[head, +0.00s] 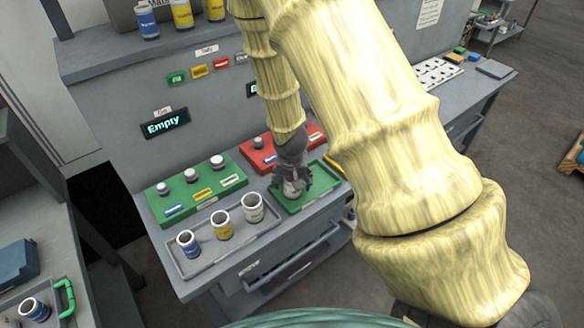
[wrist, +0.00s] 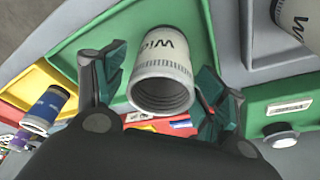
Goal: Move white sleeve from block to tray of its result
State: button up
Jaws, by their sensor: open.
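A white sleeve (wrist: 163,72) with dark lettering stands in the green tray (head: 322,197), its open end facing the wrist camera. It also shows small and partly covered in the head view (head: 292,189). My gripper (head: 293,183) is over the green tray, its fingers open on both sides of this sleeve, with gaps visible in the wrist view. The green block (head: 203,184) to the left carries several capped pegs and coloured labels. A red block (head: 258,157) is behind.
A grey tray (head: 235,248) in front holds a blue sleeve (head: 188,243), a yellow sleeve (head: 222,225) and another white sleeve (head: 252,208). A display (head: 164,124) on the back panel reads "Empty". My arm hides part of the bench at right.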

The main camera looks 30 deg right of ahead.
jog(key=b+v, duration=0.2)
jog(key=v, duration=0.8)
jog(key=shift+r+b, duration=0.2)
jog(key=shift+b, duration=0.1)
jog(key=shift+s, duration=0.1)
